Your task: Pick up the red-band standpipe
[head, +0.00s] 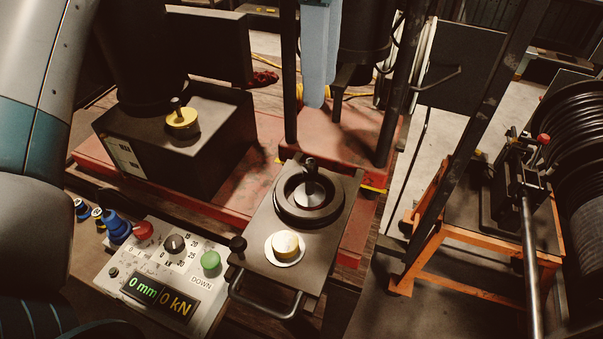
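I cannot make out a standpipe with a red band. Small blue fittings (117,227) stand at the left, beside the control box; one next to them has a yellow band (98,214). My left arm fills the left edge, and dark parts of it show in the bottom left corner. The fingers of my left gripper cannot be made out, so its opening is unclear. My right gripper is not in view.
The control box (120,268) has a red button (143,230), a green button (211,260) and a display reading 0 mm, 0 kN. A grey plate with a round seat (309,217) stands centre. An orange-framed stand (430,245) and black hose reel (575,130) are right.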

